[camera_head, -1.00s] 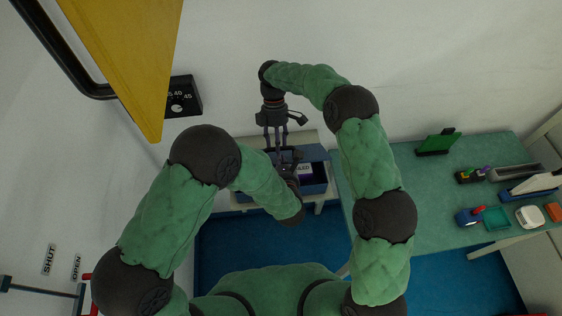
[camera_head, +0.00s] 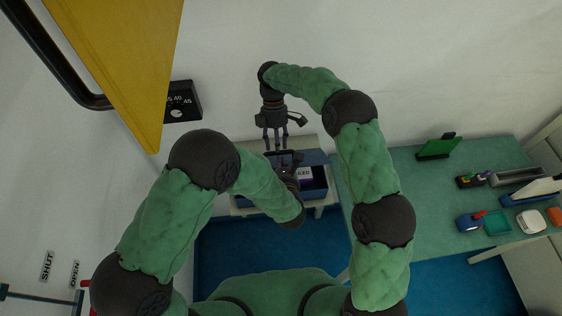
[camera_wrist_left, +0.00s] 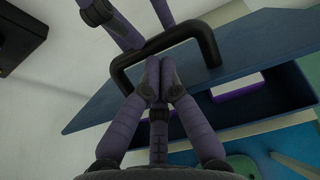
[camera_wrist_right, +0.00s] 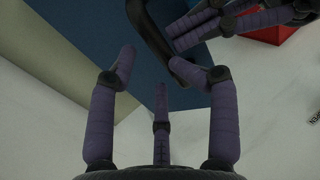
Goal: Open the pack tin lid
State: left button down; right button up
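The pack tin (camera_head: 318,192) is a dark blue box against the wall with a purple item (camera_wrist_left: 236,84) inside. Its blue lid (camera_head: 314,157) is raised, with an open gap to the box. A black handle (camera_wrist_left: 205,42) stands on the lid. My left gripper (camera_head: 284,162) is at the handle. In the left wrist view its fingers (camera_wrist_left: 161,64) are together just below the handle bar, with nothing visible between them. My right gripper (camera_head: 276,148) is above the handle, fingers spread and empty; the right wrist view shows them apart (camera_wrist_right: 171,72) beside the handle.
The tin is on a pale stand (camera_head: 240,207). A green table (camera_head: 405,225) to the right bears several small items. A black dial box (camera_head: 182,101) and a yellow panel (camera_head: 120,60) are at upper left. A red object (camera_wrist_right: 270,34) shows in the right wrist view.

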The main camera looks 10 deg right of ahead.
jog(key=v, duration=0.6)
jog(key=m+g, duration=0.2)
jog(key=m, duration=0.5)
send_over(310, 162)
notch_tip(310, 162, down, 3)
jog(key=shift+r, duration=0.25)
jog(key=s+d+f+m+g, duration=0.2)
jog(key=s+d+f+m, duration=0.2)
jog(key=s+d+m, duration=0.45)
jog(key=s+a+f+m+t+y, duration=0.1)
jog(key=s+a+f+t, duration=0.2)
jog(key=f, duration=0.4)
jog(key=s+a+f+m+t+y, duration=0.1)
jog(key=s+a+f+m+t, duration=0.1)
jog(key=s+a+f, duration=0.3)
jog(key=s+a+f+m+t+y, duration=0.2)
jog(key=s+a+f+t, duration=0.2)
jog(key=a+f, duration=0.3)
jog(key=shift+s+f, duration=0.4)
jog(key=shift+f, duration=0.45)
